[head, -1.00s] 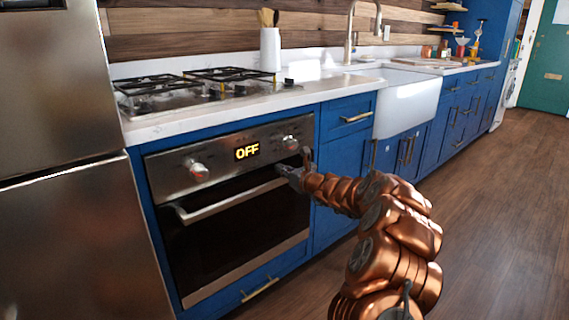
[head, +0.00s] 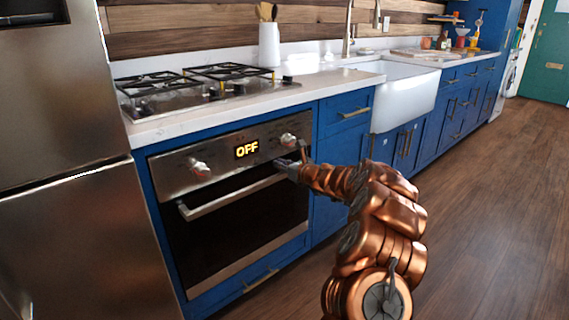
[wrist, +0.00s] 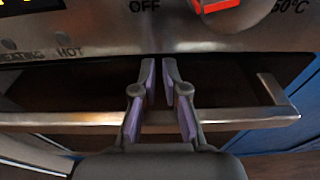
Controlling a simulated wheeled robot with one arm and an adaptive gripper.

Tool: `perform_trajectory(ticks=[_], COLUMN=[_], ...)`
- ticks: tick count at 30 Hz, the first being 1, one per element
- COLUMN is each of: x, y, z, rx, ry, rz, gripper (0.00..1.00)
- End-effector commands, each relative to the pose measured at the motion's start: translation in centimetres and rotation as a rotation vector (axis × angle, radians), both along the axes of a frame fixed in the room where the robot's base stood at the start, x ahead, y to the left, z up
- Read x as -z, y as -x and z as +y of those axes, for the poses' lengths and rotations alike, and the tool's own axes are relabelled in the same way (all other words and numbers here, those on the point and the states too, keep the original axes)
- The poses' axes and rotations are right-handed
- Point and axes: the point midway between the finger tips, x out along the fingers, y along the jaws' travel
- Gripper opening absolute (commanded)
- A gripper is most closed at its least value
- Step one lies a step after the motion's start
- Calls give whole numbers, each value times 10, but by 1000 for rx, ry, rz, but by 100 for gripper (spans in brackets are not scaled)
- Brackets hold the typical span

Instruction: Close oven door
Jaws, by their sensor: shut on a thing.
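The oven (head: 232,225) has a steel front with a dark glass door and a display reading OFF. In the head view its door looks flush or nearly flush with the front; I cannot tell if a small gap remains. The door handle (head: 225,198) is a horizontal steel bar below the control panel. My gripper (head: 283,164) is at the handle's right part. In the wrist view my gripper's fingers (wrist: 161,68) are close together across the handle bar (wrist: 75,119), tips near the panel's lower edge.
Red-marked knobs (head: 200,168) sit on the panel above the handle. A gas cooktop (head: 205,88) is on the counter above. A steel fridge (head: 70,190) stands close at the left. Blue cabinets (head: 343,140) continue right. The wooden floor (head: 490,210) is clear at the right.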

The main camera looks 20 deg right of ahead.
Motion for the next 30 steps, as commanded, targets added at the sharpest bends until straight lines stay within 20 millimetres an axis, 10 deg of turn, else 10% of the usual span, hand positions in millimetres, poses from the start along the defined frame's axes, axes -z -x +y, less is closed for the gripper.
perform_trajectory(ticks=[30], x=[-27], y=[120], z=[-41], rx=[7], ry=[-5], rz=[-11], gripper=[0])
